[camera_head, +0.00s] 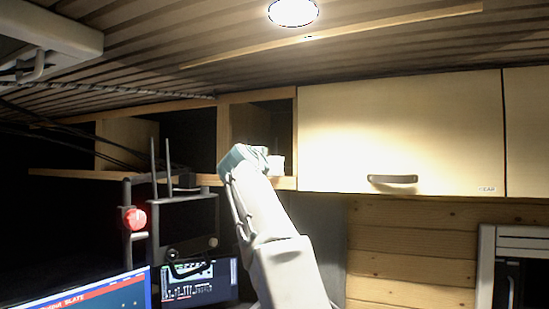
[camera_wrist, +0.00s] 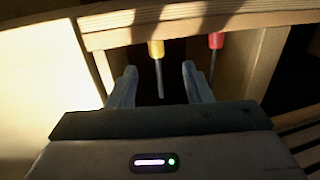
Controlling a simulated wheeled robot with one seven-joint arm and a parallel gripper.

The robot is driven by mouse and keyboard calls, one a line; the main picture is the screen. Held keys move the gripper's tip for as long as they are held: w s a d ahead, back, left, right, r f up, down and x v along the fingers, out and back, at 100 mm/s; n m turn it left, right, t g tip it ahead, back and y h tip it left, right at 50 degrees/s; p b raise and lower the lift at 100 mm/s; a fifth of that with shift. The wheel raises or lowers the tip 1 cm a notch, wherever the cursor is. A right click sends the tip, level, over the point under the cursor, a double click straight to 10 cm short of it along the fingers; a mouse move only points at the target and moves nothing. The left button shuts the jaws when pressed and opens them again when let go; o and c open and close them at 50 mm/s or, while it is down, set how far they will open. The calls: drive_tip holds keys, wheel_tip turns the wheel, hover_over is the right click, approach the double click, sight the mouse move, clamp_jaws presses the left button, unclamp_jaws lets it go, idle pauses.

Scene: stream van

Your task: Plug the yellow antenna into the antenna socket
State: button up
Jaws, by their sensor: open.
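The yellow antenna (camera_wrist: 156,50) shows in the wrist view as a yellow top with a thin grey rod below it, by the edge of a wooden shelf compartment. My gripper (camera_wrist: 159,72) is open, with one finger on each side of the rod in the picture; I see no finger touching it. In the head view, my arm reaches up to the open shelf, and its end hides the antenna and my fingers. A dark device (camera_head: 186,228) with two upright black antennas stands left of my arm. I cannot make out the antenna socket.
A similar red-topped rod (camera_wrist: 216,42) is close to the right of the yellow one. Wooden shelf edges (camera_wrist: 200,20) surround the fingers. In the head view, a closed cabinet (camera_head: 400,125) is right of my arm, and a red button (camera_head: 134,219) and screens (camera_head: 90,295) are left.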

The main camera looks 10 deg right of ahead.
drive_tip(key=p+x, duration=0.2)
drive_tip(key=x, duration=0.1)
drive_tip(key=p+x, duration=0.1)
drive_tip(key=p, duration=0.1)
drive_tip(key=shift+w+d+r, duration=0.3)
drive_tip(key=shift+d+r, duration=0.05)
drive_tip(key=shift+r, duration=0.05)
drive_tip(key=shift+w+d+f, duration=0.15)
drive_tip(key=shift+w, duration=0.25)
drive_tip(key=shift+s, duration=0.1)
clamp_jaws()
